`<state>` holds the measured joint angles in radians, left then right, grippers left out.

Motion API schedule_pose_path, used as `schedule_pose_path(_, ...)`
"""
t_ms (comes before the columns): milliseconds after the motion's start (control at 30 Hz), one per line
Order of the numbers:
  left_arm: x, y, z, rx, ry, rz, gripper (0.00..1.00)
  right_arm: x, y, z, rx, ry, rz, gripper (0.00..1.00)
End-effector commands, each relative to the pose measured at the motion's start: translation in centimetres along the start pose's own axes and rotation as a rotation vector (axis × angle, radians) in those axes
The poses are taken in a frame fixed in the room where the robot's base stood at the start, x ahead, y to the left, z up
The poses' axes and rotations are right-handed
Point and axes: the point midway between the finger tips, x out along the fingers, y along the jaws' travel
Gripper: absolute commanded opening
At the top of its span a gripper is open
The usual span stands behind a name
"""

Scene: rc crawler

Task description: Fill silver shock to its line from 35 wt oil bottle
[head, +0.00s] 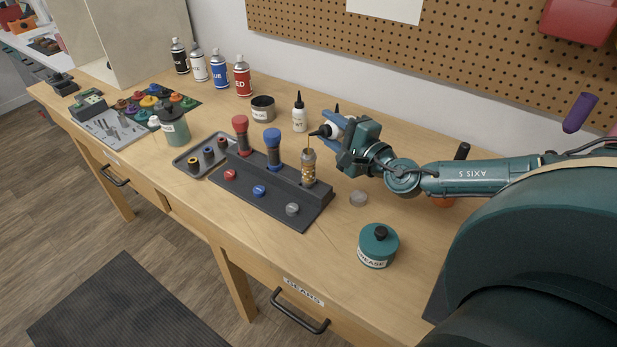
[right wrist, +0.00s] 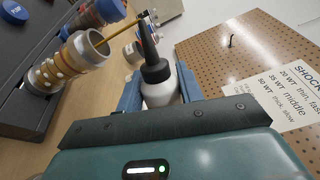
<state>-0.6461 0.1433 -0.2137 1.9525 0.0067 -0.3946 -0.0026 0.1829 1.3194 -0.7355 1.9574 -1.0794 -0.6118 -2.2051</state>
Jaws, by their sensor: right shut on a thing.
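My right gripper (head: 338,130) is shut on a white oil bottle (right wrist: 160,88) with a black nozzle, tipped sideways. Its label is not readable. A thin amber stream (head: 309,143) runs from the nozzle into the open top of the silver shock (head: 309,170). The shock stands upright in the right end of the dark stand (head: 318,205). In the right wrist view the shock (right wrist: 62,68) shows amber and pale bands inside its coil; I cannot make out its line or the oil level. My left gripper is not in view.
Red (head: 240,135) and blue (head: 273,148) shocks stand in the same rack. Another dropper bottle (head: 299,115) stands behind, and a black nozzle tip shows behind my gripper. A grease tub (head: 378,247) and a grey round piece (head: 358,198) lie to the right.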

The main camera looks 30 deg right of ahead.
Motion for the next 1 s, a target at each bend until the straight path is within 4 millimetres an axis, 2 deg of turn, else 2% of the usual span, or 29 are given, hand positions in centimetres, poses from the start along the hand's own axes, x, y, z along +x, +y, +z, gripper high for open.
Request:
schedule_pose_path(300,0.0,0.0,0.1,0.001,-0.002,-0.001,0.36,0.0,0.0,0.0,0.006,0.0,-0.001,0.12)
schedule_pose_path(533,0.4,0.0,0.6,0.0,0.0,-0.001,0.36,0.0,0.8,0.4,0.239,-0.001,-0.001,0.12)
schedule_pose_path(833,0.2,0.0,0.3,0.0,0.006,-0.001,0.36,0.0,0.5,0.6,0.278,-0.001,-0.001,0.12)
schedule_pose_path(1000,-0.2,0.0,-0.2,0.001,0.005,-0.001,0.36,0.0,-0.6,2.0,0.514,-0.002,-0.001,0.12)
